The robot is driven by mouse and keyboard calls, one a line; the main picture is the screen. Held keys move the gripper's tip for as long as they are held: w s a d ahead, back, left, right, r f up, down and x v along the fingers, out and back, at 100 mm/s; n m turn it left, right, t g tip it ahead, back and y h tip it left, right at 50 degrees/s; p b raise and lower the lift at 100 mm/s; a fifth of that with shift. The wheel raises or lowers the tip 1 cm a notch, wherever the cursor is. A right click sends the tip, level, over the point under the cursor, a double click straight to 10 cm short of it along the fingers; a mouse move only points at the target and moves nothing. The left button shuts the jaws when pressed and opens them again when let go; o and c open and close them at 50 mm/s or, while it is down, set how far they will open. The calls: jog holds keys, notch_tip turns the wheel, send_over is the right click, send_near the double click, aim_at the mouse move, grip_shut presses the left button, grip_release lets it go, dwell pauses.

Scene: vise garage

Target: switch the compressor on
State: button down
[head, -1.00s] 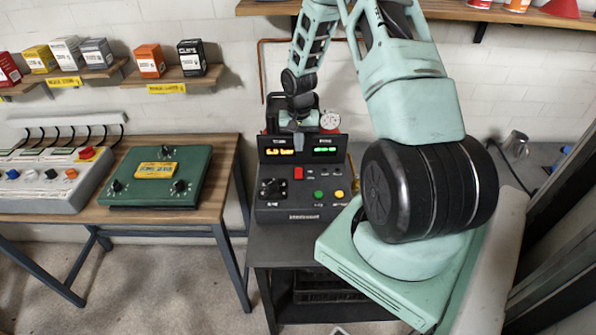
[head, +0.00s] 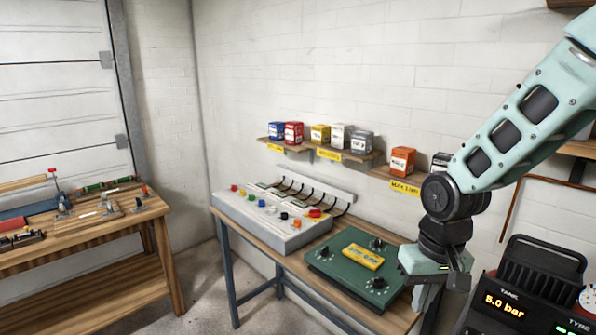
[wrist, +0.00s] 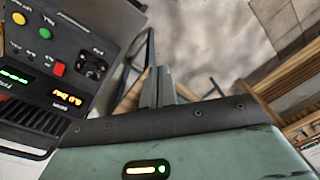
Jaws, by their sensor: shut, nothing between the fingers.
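The compressor (head: 538,285) is a black unit at the right edge of the head view, cut off by the frame. Its tank display is lit amber and reads about 5.0 bar, and part of the green tyre display shows. In the wrist view its panel (wrist: 75,45) appears upside down at the left, with a yellow button (wrist: 19,18), a green button (wrist: 46,33), a red switch (wrist: 58,68) and a black knob (wrist: 92,67). I cannot tell the switch's position. My gripper (head: 446,268) is left of the compressor, apart from it. Its fingers (wrist: 158,88) are shut and empty.
A green box with black knobs (head: 338,270) lies on the wooden table left of my gripper, beside a grey switch console (head: 260,225). Small boxes stand on wall shelves (head: 375,170). A workbench with tools (head: 90,225) stands at far left. Open floor lies between.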

jog(key=s+a+r+n+b, duration=0.1)
jog(key=s+a+n, duration=0.2)
jog(key=s, duration=0.6)
jog(key=s+a+r+n+b, duration=0.1)
jog(key=s+a+n, duration=0.3)
jog(key=s+a, duration=0.3)
jog(key=s, duration=0.2)
jog(key=shift+s+a+r, duration=0.15)
jog(key=shift+s+a, duration=0.05)
jog(key=shift+s, duration=0.15)
jog(key=shift+w, duration=0.1)
